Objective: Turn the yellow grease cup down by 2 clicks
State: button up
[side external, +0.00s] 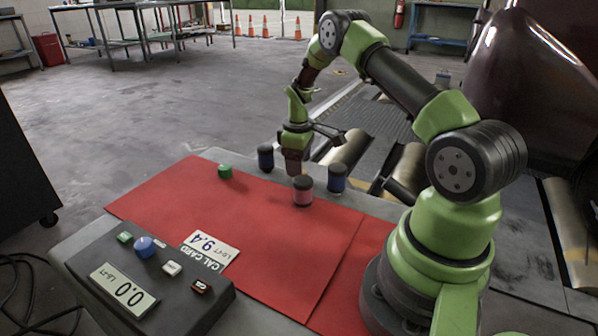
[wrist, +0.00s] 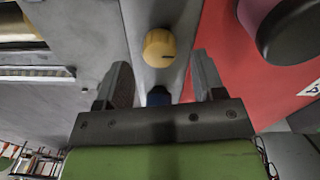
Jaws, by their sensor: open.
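The yellow grease cup (wrist: 159,47) shows in the wrist view as a round yellow knob with a dark mark at its right side. It sits on a grey strip beside the red mat. My gripper (wrist: 162,72) is open, with one finger to the left and one to the right. The cup lies just beyond the fingertips, roughly centred between them, and no contact shows. In the side external view my gripper (side external: 295,168) points down near the mat's far edge, and I cannot make out the yellow cup there.
A pink dark-topped cylinder (side external: 303,192) stands close to my gripper. Two dark blue cylinders (side external: 265,157) (side external: 337,178) stand near it. A green knob (side external: 225,172) is to the left. A console (side external: 150,285) and a cal card (side external: 210,250) are in front. The red mat (side external: 270,235) is mostly clear.

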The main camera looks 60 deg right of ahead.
jog(key=shift+f, duration=1.6)
jog(key=shift+c, duration=0.4)
jog(key=c, duration=0.9)
jog(key=shift+o, duration=0.2)
jog(key=shift+m, duration=0.3)
